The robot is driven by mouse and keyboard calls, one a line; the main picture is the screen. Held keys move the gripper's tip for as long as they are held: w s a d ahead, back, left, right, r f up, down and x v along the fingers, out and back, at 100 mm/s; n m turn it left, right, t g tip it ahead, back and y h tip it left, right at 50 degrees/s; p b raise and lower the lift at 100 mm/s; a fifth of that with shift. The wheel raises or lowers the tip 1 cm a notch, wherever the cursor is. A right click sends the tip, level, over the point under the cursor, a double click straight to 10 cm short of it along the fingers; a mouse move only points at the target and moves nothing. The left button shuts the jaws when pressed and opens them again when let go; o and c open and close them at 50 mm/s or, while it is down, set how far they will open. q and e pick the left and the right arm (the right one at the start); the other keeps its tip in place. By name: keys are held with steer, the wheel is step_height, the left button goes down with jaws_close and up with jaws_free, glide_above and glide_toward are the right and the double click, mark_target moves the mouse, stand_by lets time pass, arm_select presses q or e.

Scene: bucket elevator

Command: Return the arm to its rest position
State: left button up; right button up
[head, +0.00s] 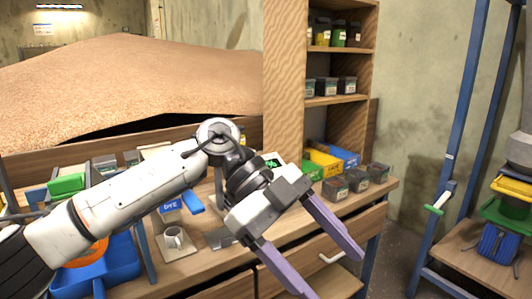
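My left arm (130,202) comes in from the left and reaches across the front of the wooden workbench. My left gripper (332,274) is at its end, pointing down and to the right. Its two purple fingers are spread apart with nothing between them. They are in front of the bench's drawer fronts. My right arm and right gripper are not in view.
Dark jars (357,182) stand at the bench's right end. A blue-framed rack (462,115) stands at right, past a floor gap.

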arm_select(q)
steer(key=s+d+r+g+h, duration=0.25)
steer(key=d+h, duration=0.35)
steer(key=h, duration=0.3)
steer(key=w+a+f+n+t+h, duration=0.45)
steer(key=w+n+t, duration=0.25)
steer(key=n+t, duration=0.7)
steer(key=w+a+f+n+t+y, duration=0.3)
steer(key=a+f+n+t+y, duration=0.65)
steer(key=f, duration=0.45)
steer(key=s+a+f+n+g+y, duration=0.1)
steer(key=s+a+f+y, duration=0.3)
steer(key=f, duration=0.4)
steer(key=s+a+f+n+y, duration=0.1)
steer(key=s+a+f+y, duration=0.15)
steer(key=a+f, duration=0.4)
steer(key=s+a+f+g+y, duration=0.1)
steer(key=s+a+f+g, duration=0.2)
steer(key=s+f, duration=0.3)
steer(key=s+a+f+g+y, duration=0.2)
steer(key=s+f+g, duration=0.1)
steer(key=s+f, duration=0.4)
steer(key=shift+s+a+f, duration=0.2)
steer(key=shift+s+a, duration=0.2)
steer(key=shift+s, duration=0.5)
steer(key=shift+y, duration=0.25)
